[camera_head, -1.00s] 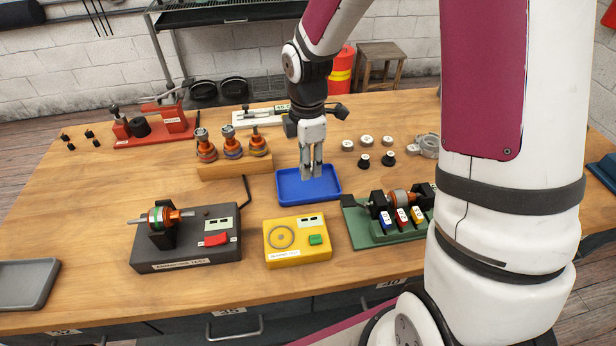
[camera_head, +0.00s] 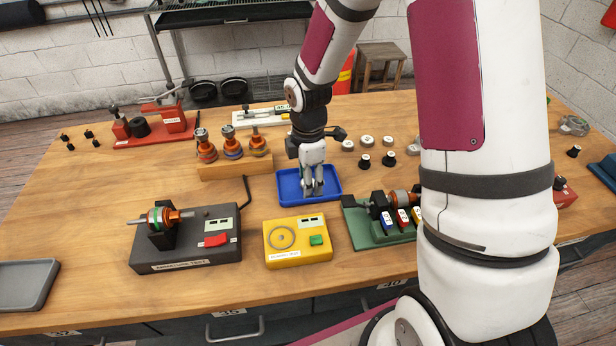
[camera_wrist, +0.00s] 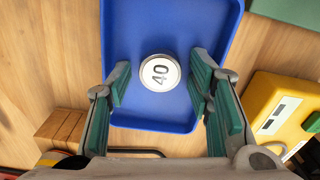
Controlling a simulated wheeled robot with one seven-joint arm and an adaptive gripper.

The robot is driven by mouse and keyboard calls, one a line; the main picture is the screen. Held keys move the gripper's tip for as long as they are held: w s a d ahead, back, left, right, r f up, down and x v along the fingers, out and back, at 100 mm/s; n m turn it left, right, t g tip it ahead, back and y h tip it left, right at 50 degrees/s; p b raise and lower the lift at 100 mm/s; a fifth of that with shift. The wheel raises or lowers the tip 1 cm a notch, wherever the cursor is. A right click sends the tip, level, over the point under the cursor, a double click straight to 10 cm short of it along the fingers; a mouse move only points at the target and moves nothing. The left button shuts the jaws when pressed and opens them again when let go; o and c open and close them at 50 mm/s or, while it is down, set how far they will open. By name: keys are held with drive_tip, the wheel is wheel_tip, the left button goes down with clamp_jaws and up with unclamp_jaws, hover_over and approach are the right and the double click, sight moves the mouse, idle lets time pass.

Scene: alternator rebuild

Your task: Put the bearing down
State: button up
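The bearing (camera_wrist: 160,73) is a small round disc with a pale face marked 40. In the wrist view it lies in the blue tray (camera_wrist: 222,30), between my fingertips, with a gap on both sides. My gripper (camera_wrist: 160,85) is open around it, its green-padded fingers spread apart. In the head view my gripper (camera_head: 314,190) is down at the blue tray (camera_head: 290,201), and I cannot make out the bearing there.
A yellow tester (camera_head: 297,241) stands just in front of the tray. A green fixture (camera_head: 365,238) is close on the right, a wooden block with several rotors (camera_head: 235,167) on the left. Small round parts (camera_head: 367,142) stand behind right. Bare wood lies at left.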

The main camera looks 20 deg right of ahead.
wheel_tip(320, 180, up, 12)
drive_tip(key=r, duration=0.1)
drive_tip(key=s+r+m+t, duration=0.2)
drive_tip(key=s+r+m, duration=0.5)
drive_tip(key=s, duration=0.3)
drive_tip(key=s+r+m+t, duration=0.3)
drive_tip(key=s+r+m, duration=0.4)
drive_tip(key=s+m, duration=0.3)
drive_tip(key=shift+s+d+r+m, duration=0.15)
drive_tip(key=shift+s+r+m, duration=0.2)
drive_tip(key=shift+s, duration=0.45)
idle(1.2)
